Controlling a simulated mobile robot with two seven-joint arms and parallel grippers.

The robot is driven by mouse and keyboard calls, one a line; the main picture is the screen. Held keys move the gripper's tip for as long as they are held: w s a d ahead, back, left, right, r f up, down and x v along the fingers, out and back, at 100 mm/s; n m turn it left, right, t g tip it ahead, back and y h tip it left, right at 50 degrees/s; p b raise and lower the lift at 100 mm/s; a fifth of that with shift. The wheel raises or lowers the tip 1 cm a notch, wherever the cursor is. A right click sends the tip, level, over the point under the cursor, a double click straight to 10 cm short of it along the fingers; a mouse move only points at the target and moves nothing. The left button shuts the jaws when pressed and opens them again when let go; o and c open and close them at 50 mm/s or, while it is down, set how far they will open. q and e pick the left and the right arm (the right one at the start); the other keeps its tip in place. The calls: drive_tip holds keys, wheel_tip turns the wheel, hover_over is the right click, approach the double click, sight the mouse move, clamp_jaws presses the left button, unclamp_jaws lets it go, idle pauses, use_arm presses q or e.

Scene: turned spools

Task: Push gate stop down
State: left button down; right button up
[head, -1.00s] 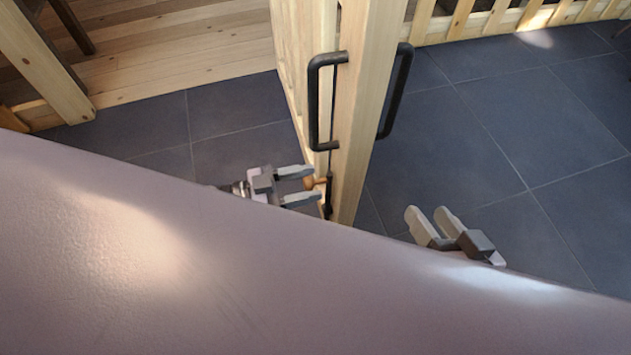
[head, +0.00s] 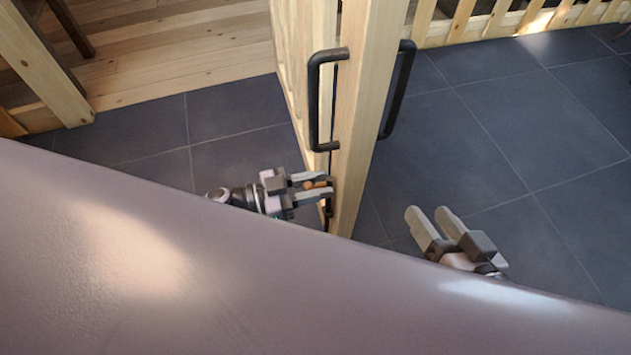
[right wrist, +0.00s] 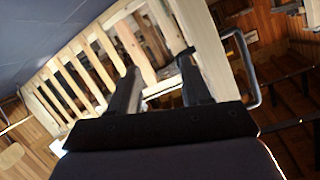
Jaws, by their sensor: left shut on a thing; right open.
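The wooden gate (head: 366,110) stands upright in the middle of the head view, seen from above along its edge. The gate stop is a dark rod low on the gate's left face, with a small orange-brown knob (head: 313,185). My left gripper (head: 327,184) is shut on this knob, one finger on each side. My right gripper (head: 427,213) is open and empty over the tiles right of the gate. Its fingers also show in the right wrist view (right wrist: 159,66).
Black handles stick out from the gate's left face (head: 314,100) and right face (head: 403,85), above my left gripper. A slatted fence (head: 480,24) runs along the back right. Dark tiled floor (head: 510,130) lies clear on the right. A wooden post (head: 45,65) stands at the left.

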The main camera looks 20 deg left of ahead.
use_arm(q)
wheel_tip(320, 180, down, 2)
drive_tip(key=shift+a+f, duration=0.1)
drive_tip(key=shift+f, duration=0.15)
use_arm(e)
drive_tip(key=shift+s+d, duration=0.2)
drive_tip(key=shift+d, duration=0.3)
use_arm(q)
drive_tip(key=c, duration=0.9)
unclamp_jaws()
drive_tip(key=shift+o, duration=0.2)
drive_tip(key=shift+r, duration=0.1)
drive_tip(key=p+v, duration=0.1)
drive_tip(key=v, duration=0.6)
use_arm(e)
drive_tip(key=shift+w+a+r, duration=0.2)
drive_tip(key=shift+a+r, duration=0.1)
drive_tip(key=shift+a, duration=0.4)
